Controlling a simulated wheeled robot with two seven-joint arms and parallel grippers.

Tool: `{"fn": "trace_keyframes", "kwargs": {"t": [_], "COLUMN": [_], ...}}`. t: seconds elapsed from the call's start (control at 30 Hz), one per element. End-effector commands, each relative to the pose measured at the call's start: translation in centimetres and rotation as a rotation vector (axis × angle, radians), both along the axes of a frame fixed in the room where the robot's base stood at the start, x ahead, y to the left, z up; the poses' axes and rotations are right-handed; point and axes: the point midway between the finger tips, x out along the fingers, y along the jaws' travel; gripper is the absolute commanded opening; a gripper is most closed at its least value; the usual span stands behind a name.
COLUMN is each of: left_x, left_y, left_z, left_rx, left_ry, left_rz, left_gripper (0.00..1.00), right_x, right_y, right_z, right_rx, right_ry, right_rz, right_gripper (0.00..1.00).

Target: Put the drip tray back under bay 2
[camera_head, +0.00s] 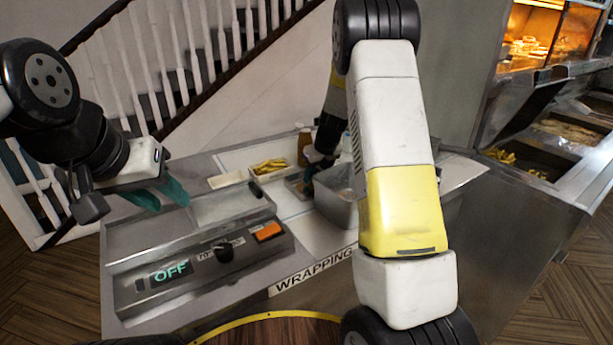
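I cannot pick out a drip tray or a label for bay 2 in this view. The frying range (575,195) stands at the right, with fried food in its open bays. A grey metal bin (338,210) sits on the wrapping counter, partly hidden by my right arm. My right gripper (312,165) is beside the bin's far left edge. It is mostly hidden, and whether it holds or touches the bin cannot be seen.
A steel unit (180,280) with a dial and an "OFF" display fills the counter's front left. A box of chips (268,166) and a brown bottle (304,145) stand behind. A staircase (185,60) rises at the back left. Wooden floor (560,290) is clear at the lower right.

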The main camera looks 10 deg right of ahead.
Motion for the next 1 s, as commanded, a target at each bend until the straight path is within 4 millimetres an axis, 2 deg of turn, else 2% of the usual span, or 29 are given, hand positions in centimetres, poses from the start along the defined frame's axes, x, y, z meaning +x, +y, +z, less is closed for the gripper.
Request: {"fn": "trace_keyframes", "kwargs": {"t": [0.2, 0.37, 0.4, 1.0], "left_x": [0.0, 0.0, 0.0, 0.0], "left_y": [0.0, 0.0, 0.0, 0.0], "left_z": [0.0, 0.0, 0.0, 0.0], "left_rx": [0.0, 0.0, 0.0, 0.0], "left_ry": [0.0, 0.0, 0.0, 0.0], "left_rz": [0.0, 0.0, 0.0, 0.0], "left_gripper": [0.36, 0.36, 0.36, 0.36], "right_x": [0.04, 0.04, 0.04, 0.03], "right_y": [0.04, 0.04, 0.04, 0.02], "right_z": [-0.05, -0.03, -0.03, -0.02], "right_rx": [0.0, 0.0, 0.0, 0.0], "right_ry": [-0.001, -0.001, -0.001, -0.001], "right_rz": [0.001, 0.001, 0.001, 0.001], "right_gripper": [0.35, 0.03, 0.0, 0.0]}}
